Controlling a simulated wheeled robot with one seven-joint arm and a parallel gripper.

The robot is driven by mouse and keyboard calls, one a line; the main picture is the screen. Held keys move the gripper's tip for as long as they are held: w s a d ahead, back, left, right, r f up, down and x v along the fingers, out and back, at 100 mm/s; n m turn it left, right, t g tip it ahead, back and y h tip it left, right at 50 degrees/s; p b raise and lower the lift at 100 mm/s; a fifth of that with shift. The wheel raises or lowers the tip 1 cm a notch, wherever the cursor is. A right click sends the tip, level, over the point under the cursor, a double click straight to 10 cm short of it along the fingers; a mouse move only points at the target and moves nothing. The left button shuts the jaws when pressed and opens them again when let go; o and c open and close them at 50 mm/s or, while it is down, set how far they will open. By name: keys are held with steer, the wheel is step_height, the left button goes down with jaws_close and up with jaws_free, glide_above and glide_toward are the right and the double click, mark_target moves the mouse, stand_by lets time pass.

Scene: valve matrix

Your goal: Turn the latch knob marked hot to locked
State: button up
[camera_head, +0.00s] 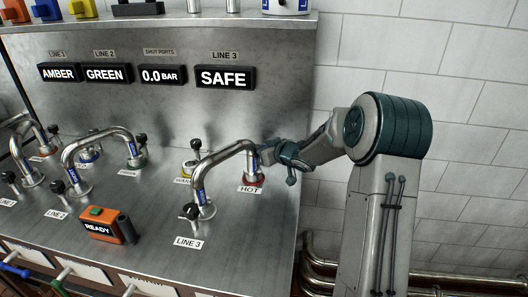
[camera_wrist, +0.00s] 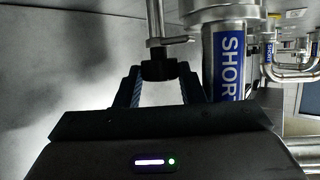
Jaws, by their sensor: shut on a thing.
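The plate marked HOT (camera_head: 250,189) lies at the right of the steel panel in the head view, below a red-ringed port (camera_head: 254,180). A bent pipe (camera_head: 226,158) with a blue label ends at this port. My gripper (camera_head: 267,152) is beside that end of the pipe, and it covers the latch knob there. In the wrist view my gripper (camera_wrist: 158,80) is shut on a black knob (camera_wrist: 158,70) on a metal stem. A pipe with a blue label reading SHORT (camera_wrist: 230,62) stands close to the right of the fingers. I cannot tell the latch position.
Displays read AMBER (camera_head: 59,74), GREEN (camera_head: 105,75), 0.0 BAR (camera_head: 162,76) and SAFE (camera_head: 224,77). Other pipes (camera_head: 98,142) and black knobs stand to the left. An orange box reading READY (camera_head: 103,227) sits in front. Pipes (camera_head: 308,272) run below the panel's right edge.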

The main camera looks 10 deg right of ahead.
steer(key=shift+a, duration=0.25)
steer(key=o, duration=1)
steer(key=shift+f, duration=0.15)
steer(key=shift+d, duration=0.1)
